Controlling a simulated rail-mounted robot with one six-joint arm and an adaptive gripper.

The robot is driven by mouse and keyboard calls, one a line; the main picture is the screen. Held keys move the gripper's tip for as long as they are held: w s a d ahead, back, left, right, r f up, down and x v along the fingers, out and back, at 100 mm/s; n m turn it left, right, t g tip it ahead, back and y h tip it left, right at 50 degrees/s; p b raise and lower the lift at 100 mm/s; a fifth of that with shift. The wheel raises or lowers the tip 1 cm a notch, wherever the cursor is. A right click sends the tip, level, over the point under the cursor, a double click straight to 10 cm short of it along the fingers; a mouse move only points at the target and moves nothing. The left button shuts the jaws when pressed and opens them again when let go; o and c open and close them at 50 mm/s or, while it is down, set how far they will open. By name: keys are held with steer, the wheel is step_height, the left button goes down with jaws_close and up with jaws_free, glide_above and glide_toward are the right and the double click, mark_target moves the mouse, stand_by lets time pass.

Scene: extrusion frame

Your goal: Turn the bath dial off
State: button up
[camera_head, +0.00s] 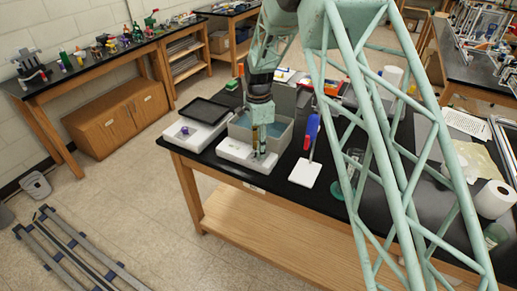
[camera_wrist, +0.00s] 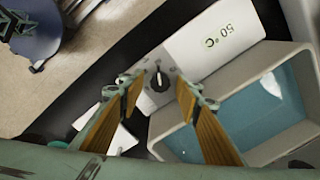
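The water bath (camera_head: 284,131) is a grey open tank with a white front base, standing near the front edge of the black bench. In the wrist view, the bath (camera_wrist: 166,141) holds blue water, and its white panel reads 50 °C. The bath dial (camera_wrist: 159,82) is a round black knob with a light pointer mark. My gripper (camera_wrist: 157,86) is open, its two wooden-looking fingers apart on either side of the dial in the picture. I cannot tell how far above the dial they are. In the head view, my gripper (camera_head: 259,150) is over the white front base and hides the dial.
A white device with a black top (camera_head: 206,111) stands left of the bath. A white stand with a blue and red upright tool (camera_head: 310,134) is to the right. Paper towel rolls (camera_head: 493,199) and glassware lie farther right.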

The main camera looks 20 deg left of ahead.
steer(key=c, duration=0.9)
steer(key=shift+o, duration=0.2)
steer(key=shift+n, duration=0.5)
steer(key=n+b, duration=0.1)
steer(key=n, duration=0.3)
steer(key=shift+n, duration=0.3)
steer(key=n+b, duration=0.1)
steer(key=n, duration=0.5)
steer(key=n+b, duration=0.1)
steer(key=n, duration=0.5)
steer(key=shift+n, duration=3.2)
